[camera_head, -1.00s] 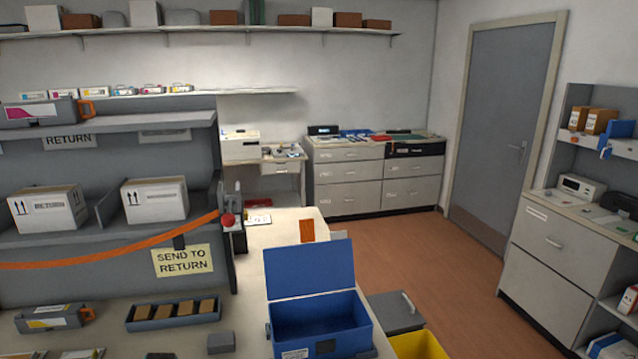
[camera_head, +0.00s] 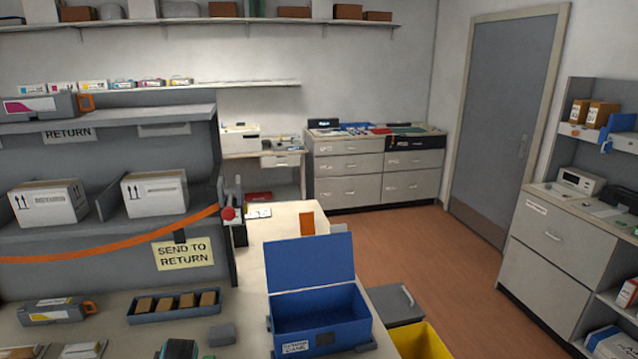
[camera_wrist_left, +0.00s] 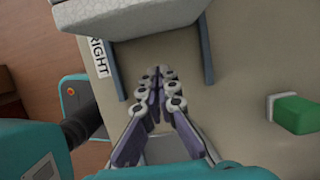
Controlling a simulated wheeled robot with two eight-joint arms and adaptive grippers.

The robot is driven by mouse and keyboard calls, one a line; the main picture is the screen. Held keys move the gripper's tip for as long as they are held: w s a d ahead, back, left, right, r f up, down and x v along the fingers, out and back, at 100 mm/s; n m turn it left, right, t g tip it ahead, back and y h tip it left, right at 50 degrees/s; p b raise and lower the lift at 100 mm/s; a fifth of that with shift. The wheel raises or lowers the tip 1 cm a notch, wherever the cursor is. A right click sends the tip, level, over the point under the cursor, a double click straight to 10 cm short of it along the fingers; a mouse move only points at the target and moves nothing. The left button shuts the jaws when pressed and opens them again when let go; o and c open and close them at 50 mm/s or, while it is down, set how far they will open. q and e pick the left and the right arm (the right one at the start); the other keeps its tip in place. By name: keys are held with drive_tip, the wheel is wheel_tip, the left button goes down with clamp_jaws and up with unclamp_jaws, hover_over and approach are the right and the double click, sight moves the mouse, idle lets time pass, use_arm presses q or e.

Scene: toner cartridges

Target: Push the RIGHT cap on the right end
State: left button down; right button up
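In the left wrist view, a white label reading RIGHT (camera_wrist_left: 98,55) is on the grey-beige surface at upper left. Beside it, a pale grey body (camera_wrist_left: 145,15) crosses the top edge, cut off by the frame, between two dark rails (camera_wrist_left: 206,50). My left gripper (camera_wrist_left: 160,76) points at this body. Its fingertips are together, with nothing visible between them. I cannot tell whether they touch the body. I cannot make out which part is the right cap. A green block with a white end (camera_wrist_left: 299,114) lies at the right. My right gripper does not show.
In the head view, an open blue case (camera_head: 325,318) stands on the bench. Left of it are a blue tray of brown blocks (camera_head: 172,316), a small grey block (camera_head: 221,335) and a grey cartridge with an orange handle (camera_head: 55,310). A shelf with cartons rises behind.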

use_arm(q)
wheel_tip(320, 180, up, 7)
drive_tip(key=p, duration=0.4)
drive_tip(key=shift+p, duration=0.3)
drive_tip(key=s+d+r+n+t+h+b, duration=0.1)
drive_tip(key=s+d+r+n+t+b, duration=0.1)
drive_tip(key=s+d+r+n+t, duration=0.2)
drive_tip(key=s+d+r+n+t+h+b, duration=0.1)
drive_tip(key=s+d+r+n+t, duration=0.3)
drive_tip(key=d+n, duration=0.7)
drive_tip(key=shift+s+d+r+h+b, duration=0.35)
drive_tip(key=shift+s+d+r+h, duration=0.4)
drive_tip(key=shift+d, duration=0.5)
